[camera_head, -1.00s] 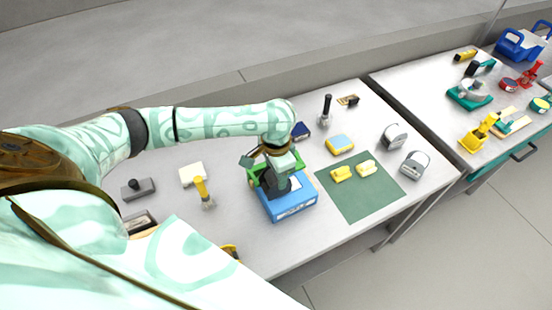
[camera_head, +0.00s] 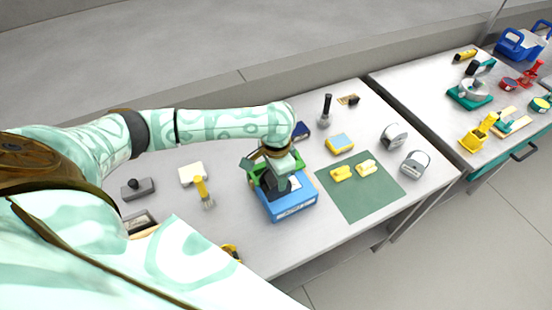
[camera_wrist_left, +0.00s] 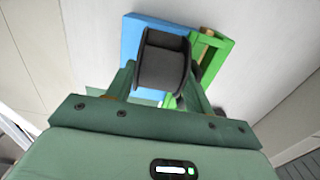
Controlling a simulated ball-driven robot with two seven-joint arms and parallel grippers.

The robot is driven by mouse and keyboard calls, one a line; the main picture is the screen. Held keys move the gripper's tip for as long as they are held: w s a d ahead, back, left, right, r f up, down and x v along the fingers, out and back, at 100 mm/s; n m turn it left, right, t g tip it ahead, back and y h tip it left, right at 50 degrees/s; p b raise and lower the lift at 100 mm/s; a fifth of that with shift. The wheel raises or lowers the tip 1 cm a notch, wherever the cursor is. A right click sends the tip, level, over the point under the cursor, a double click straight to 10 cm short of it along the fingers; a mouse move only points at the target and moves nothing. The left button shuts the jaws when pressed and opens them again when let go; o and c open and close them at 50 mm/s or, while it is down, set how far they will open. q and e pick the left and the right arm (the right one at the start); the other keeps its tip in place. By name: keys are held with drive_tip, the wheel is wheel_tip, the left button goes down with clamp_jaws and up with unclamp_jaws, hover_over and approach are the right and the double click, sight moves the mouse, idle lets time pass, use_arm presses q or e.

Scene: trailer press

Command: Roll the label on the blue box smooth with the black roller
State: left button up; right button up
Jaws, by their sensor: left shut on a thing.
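The blue box (camera_head: 293,208) lies on the grey table below my left gripper, with pale print on its front side. My left gripper (camera_head: 277,184) points down over the box and is shut on the black roller (camera_wrist_left: 162,62). In the left wrist view the roller sits between the fingers, over the blue box (camera_wrist_left: 131,40). I cannot tell whether the roller touches the box. My right gripper is not in view.
A green frame (camera_wrist_left: 217,60) with a wooden rod stands against the box. A green mat (camera_head: 370,205) with two yellow pieces (camera_head: 342,173) lies to the right. A yellow-handled brush (camera_head: 202,190) and a grey block tool (camera_head: 138,188) lie to the left. The front table strip is mostly clear.

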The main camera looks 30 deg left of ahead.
use_arm(q)
drive_tip(key=shift+w+d, duration=0.1)
drive_tip(key=shift+w, duration=0.05)
drive_tip(key=shift+w+d+f+p, duration=0.1)
drive_tip(key=shift+w+d+p, duration=0.15)
drive_tip(key=shift+w+p, duration=0.2)
drive_tip(key=shift+w+d+p, duration=0.4)
drive_tip(key=shift+w+p, duration=0.1)
drive_tip(key=shift+w, duration=0.1)
drive_tip(key=shift+w, duration=0.1)
drive_tip(key=shift+w+d+p, duration=0.2)
drive_tip(key=shift+w+p, duration=0.1)
drive_tip(key=shift+w+d, duration=0.15)
drive_tip(key=shift+w, duration=0.15)
drive_tip(key=shift+w, duration=0.1)
